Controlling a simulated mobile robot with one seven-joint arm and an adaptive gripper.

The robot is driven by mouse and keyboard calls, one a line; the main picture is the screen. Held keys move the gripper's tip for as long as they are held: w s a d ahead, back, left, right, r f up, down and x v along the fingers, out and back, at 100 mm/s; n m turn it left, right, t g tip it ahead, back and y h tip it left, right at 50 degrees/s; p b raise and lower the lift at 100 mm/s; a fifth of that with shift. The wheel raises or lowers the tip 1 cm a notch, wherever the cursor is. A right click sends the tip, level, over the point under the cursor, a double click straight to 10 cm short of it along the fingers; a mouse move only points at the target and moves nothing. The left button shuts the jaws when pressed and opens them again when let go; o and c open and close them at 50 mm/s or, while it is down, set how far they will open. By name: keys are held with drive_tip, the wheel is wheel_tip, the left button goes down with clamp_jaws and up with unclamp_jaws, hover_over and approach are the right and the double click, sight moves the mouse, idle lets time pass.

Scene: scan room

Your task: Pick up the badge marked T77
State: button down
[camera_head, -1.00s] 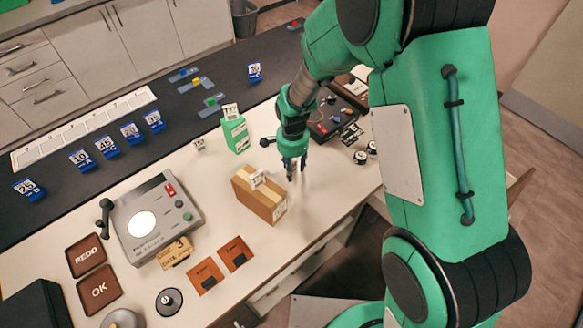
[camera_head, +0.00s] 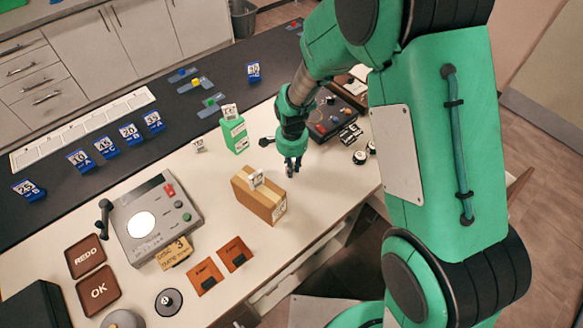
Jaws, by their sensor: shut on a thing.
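My gripper (camera_head: 291,171) is low over the pale counter, right of the tan box and front-right of the green box. Its fingers are closed together on something small and dark, too small and covered to identify. I cannot read T77 on anything for sure. Small white tags stand on the green box (camera_head: 235,137) and on the tan box (camera_head: 262,203). The tag on the green box (camera_head: 229,111) seems to start with T7. The tag on the tan box (camera_head: 256,179) and a small loose tag (camera_head: 198,145) are too small to read.
A dark control box (camera_head: 331,121) and small black items lie behind and right of my gripper. A grey device (camera_head: 155,217), two orange cards and REDO and OK pads (camera_head: 98,290) are at left. Several blue numbered stands line the dark strip.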

drive_tip(key=shift+r, duration=0.55)
drive_tip(key=r, duration=0.1)
drive_tip(key=r+p, duration=0.1)
drive_tip(key=shift+s+d+r, duration=0.1)
drive_tip(key=shift+s+r, duration=0.1)
drive_tip(key=shift+r, duration=0.15)
drive_tip(key=s+d+p, duration=0.1)
drive_tip(key=s+d, duration=0.1)
drive_tip(key=s, duration=0.2)
drive_tip(key=s+d, duration=0.2)
drive_tip(key=s, duration=0.3)
drive_tip(key=s+d+r+p, duration=0.1)
drive_tip(key=s+d, duration=0.1)
drive_tip(key=s, duration=0.3)
drive_tip(key=shift+s+d+p, duration=0.15)
drive_tip(key=shift+d+p, duration=0.05)
drive_tip(key=shift+p, duration=0.15)
